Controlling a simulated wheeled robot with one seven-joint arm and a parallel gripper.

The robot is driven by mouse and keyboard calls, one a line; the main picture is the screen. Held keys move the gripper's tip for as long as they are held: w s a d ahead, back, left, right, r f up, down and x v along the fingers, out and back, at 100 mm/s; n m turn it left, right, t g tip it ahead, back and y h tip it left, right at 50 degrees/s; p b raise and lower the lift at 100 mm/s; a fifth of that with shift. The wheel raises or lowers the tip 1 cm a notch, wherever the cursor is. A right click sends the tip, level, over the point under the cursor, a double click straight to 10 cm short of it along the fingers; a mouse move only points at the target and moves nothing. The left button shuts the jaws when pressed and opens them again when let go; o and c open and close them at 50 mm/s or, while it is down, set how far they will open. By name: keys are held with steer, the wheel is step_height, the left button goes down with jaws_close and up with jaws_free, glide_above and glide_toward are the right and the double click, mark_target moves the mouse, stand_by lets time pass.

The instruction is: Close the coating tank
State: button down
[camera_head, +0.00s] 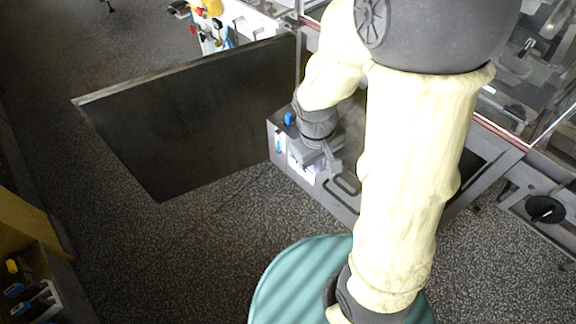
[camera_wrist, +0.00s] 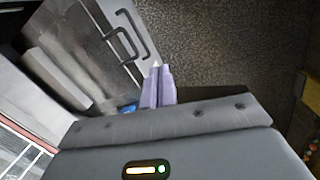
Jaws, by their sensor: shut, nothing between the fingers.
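The coating tank appears to be the grey metal box (camera_head: 283,150) that juts out from the machine at the centre of the head view. Dark bar handles (camera_head: 347,183) sit on its front; they also show in the wrist view (camera_wrist: 128,45). A large dark door panel (camera_head: 195,115) stands swung out to the left of the box. My gripper (camera_wrist: 160,67) has its lilac fingers together and empty. In the wrist view the fingertips are just right of the handles and look apart from them. In the head view my arm hides part of the box.
The enrober's clear cover and frame (camera_head: 530,70) rise at the right, with a black knob (camera_head: 545,209) below. A teal round surface (camera_head: 290,285) is at the bottom. A yellow-sided shelf (camera_head: 30,230) stands at the lower left. Speckled floor (camera_head: 200,235) is free before the door.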

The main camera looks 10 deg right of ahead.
steer(key=w+a+f+n+t+h+b, duration=0.1)
steer(key=w+a+f+n+h+b, duration=0.15)
steer(key=f+n+h+b, duration=0.6)
steer(key=w+a+f+n+h+b, duration=0.1)
steer(key=w+f+n+b, duration=0.4)
steer(key=f, duration=0.8)
steer(key=w+a+f+n+t+h+b, duration=0.2)
steer(key=a+f+n+t+b, duration=0.1)
steer(key=a, duration=0.3)
steer(key=w+a+f+n+t+h+b, duration=0.1)
steer(key=w+a+f+n+t+b, duration=0.2)
steer(key=a+t+b, duration=0.3)
steer(key=shift+w+n+t+h, duration=0.2)
steer(key=shift+n+t+h, duration=0.15)
steer(key=shift+n, duration=0.3)
steer(key=shift+d, duration=0.1)
steer(key=b+x, duration=0.4)
steer(key=x, duration=1)
steer(key=shift+f, duration=0.1)
